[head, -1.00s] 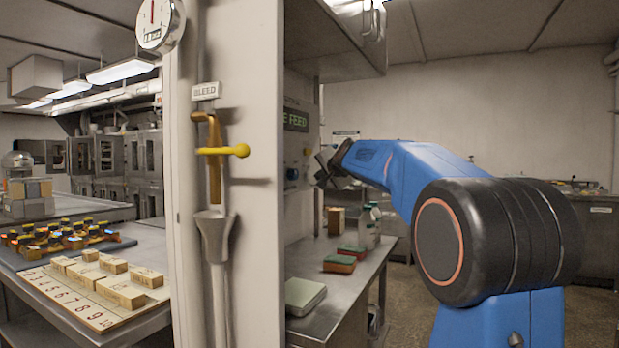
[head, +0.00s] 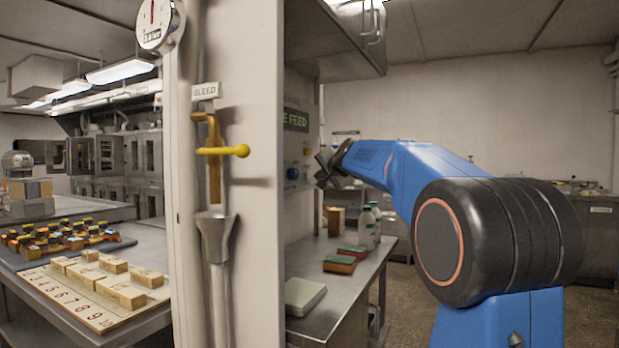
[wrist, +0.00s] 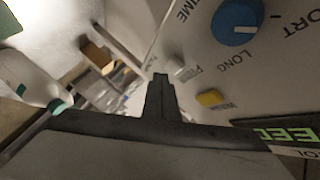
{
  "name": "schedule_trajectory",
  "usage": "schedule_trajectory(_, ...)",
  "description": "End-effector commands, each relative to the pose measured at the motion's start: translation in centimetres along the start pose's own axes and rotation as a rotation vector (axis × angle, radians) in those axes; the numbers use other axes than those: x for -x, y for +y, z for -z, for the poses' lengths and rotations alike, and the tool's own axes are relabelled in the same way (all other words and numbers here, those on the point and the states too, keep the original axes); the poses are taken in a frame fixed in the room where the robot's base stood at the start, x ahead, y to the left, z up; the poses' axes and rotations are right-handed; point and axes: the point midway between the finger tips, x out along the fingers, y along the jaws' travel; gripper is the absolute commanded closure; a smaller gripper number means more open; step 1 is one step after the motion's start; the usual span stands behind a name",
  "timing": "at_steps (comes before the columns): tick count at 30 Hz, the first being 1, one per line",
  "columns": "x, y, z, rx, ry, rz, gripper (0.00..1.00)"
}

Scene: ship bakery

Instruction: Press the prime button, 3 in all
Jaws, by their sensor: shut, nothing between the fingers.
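In the wrist view, my gripper (wrist: 160,80) is shut and empty, its fingertips pointing at the control panel. A small pale grey button (wrist: 177,63) sits just beyond the tips, a little to the right; the small label beside it seems to read PRIME. I cannot tell whether the tips touch the button. A yellow button (wrist: 210,97) is to its right, and a large blue knob (wrist: 236,22) is above. In the head view, my gripper (head: 328,168) is beside the panel (head: 299,205), close to the blue knob (head: 292,174); the grey button cannot be made out there.
A steel counter (head: 345,290) below the panel holds sponges (head: 340,264), white bottles (head: 365,228) and a pale box (head: 303,296). A wall edge with a yellow-handled bleed valve (head: 222,152) stands left of the panel. A cabinet (head: 335,35) overhangs above.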

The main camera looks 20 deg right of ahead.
Motion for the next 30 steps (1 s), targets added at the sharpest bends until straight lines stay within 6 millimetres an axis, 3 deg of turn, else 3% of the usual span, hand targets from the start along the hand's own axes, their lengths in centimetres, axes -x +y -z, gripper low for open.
schedule_trajectory(30, -0.59, -0.47, -0.45, 0.001, 0.000, 0.000, 1.00)
